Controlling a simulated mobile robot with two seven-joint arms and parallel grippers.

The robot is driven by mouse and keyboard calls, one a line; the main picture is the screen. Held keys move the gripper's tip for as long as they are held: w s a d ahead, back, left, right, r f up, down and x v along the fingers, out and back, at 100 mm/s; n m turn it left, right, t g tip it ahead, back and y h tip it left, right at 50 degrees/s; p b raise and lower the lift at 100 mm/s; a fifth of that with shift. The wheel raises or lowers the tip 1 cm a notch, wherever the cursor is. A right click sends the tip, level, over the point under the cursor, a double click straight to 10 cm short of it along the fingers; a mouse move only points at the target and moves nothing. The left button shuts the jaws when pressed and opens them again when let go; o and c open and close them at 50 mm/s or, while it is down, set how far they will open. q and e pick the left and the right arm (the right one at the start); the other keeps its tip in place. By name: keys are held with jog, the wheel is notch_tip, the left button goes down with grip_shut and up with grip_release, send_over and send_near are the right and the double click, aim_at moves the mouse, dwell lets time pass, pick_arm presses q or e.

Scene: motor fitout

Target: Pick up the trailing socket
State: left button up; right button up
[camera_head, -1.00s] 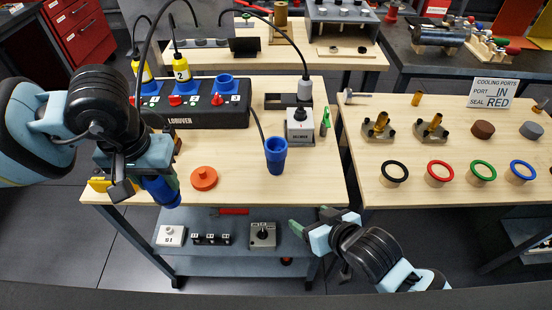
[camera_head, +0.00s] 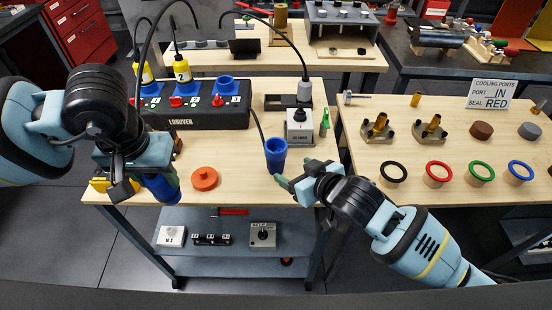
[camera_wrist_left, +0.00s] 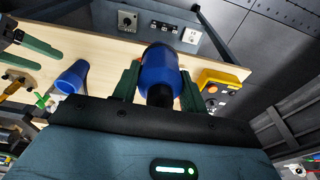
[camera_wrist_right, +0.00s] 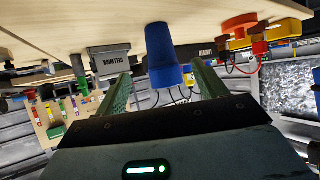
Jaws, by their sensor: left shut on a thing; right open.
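The trailing socket is a blue, cup-shaped piece (camera_head: 276,150) standing at the table's front middle, with a black cable running to it from behind. It also shows in the right wrist view (camera_wrist_right: 163,50), ahead of and between the open fingers. My right gripper (camera_head: 283,181) is open and empty, just in front of the socket at the table's front edge; I cannot tell if it touches. My left gripper (camera_wrist_left: 160,90) is shut on a blue connector (camera_wrist_left: 160,68) with a dark end, held over the table's front left. The trailing socket also shows in the left wrist view (camera_wrist_left: 73,78).
A black box with blue sockets (camera_head: 197,115) stands behind. A grey device (camera_head: 300,126) with a plugged cable is behind the trailing socket. An orange disc (camera_head: 204,179) lies to its left. A low shelf (camera_head: 215,262) holds small boxes. A second table (camera_head: 450,193) with coloured rings is at right.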

aim_at(281, 164)
pick_arm(q)
jog(key=shift+f, duration=0.55)
pick_arm(e)
jog(key=x, duration=0.5)
pick_arm(q)
jog(key=shift+f+b, duration=0.4)
jog(key=shift+f, duration=0.1)
pick_arm(e)
jog(key=shift+x, duration=2.55)
jog(key=shift+r, duration=0.1)
jog(key=c, duration=1.2)
jog(key=shift+o, duration=0.2)
jog(key=shift+r, duration=0.15)
pick_arm(q)
jog(key=shift+r, duration=0.25)
pick_arm(e)
notch_tip(281, 164, up, 3)
jog(key=shift+a+r, duration=0.1)
jog(key=shift+r, duration=0.05)
pick_arm(q)
jog(key=shift+r+p, duration=0.35)
jog(key=shift+r, duration=0.3)
pick_arm(e)
jog(key=s+r, duration=0.1)
jog(key=s, duration=1.5)
jog(key=shift+r, duration=0.25)
